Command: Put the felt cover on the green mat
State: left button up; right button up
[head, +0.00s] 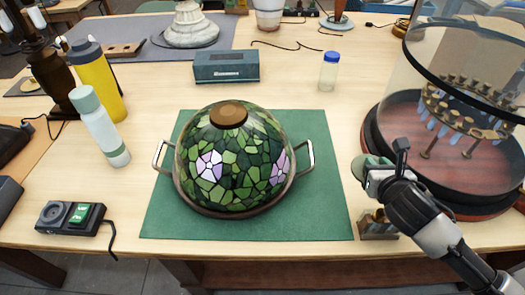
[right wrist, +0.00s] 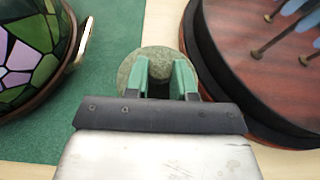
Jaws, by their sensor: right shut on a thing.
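The felt cover (head: 364,165) is a small, round, grey-green piece at the right gripper, and it also shows in the right wrist view (right wrist: 157,54). My right gripper (head: 375,176) is shut on it, with the two green fingertips on either side in the wrist view. The fingers hide part of the cover. The green mat (head: 170,222) lies flat in the middle of the table. The cover is just right of the mat's right edge in the head view; its height above the table is unclear. My left gripper is not in view.
A stained-glass lampshade (head: 232,170) in a two-handled pan stands on the mat. A glass dome on a dark round base (head: 450,190) is close on the right. A small block (head: 378,226) sits below the gripper. The mat's front corners are bare.

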jog(key=shift+w+d+f, duration=0.1)
jog(key=shift+w+d, duration=0.15)
jog(key=shift+w, duration=0.2)
jog(key=s+a+f, duration=0.3)
jog(key=a, duration=0.3)
send_over(323, 214)
notch_tip(323, 214, down, 4)
jog(key=shift+r, duration=0.2)
notch_tip(323, 214, down, 4)
jog(key=shift+r, duration=0.25)
jog(key=shift+f, duration=0.25)
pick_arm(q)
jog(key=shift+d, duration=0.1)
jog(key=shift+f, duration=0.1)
pick_arm(e)
jog(key=shift+f, duration=0.1)
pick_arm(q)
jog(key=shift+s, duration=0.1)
pick_arm(e)
jog(key=o, duration=0.9)
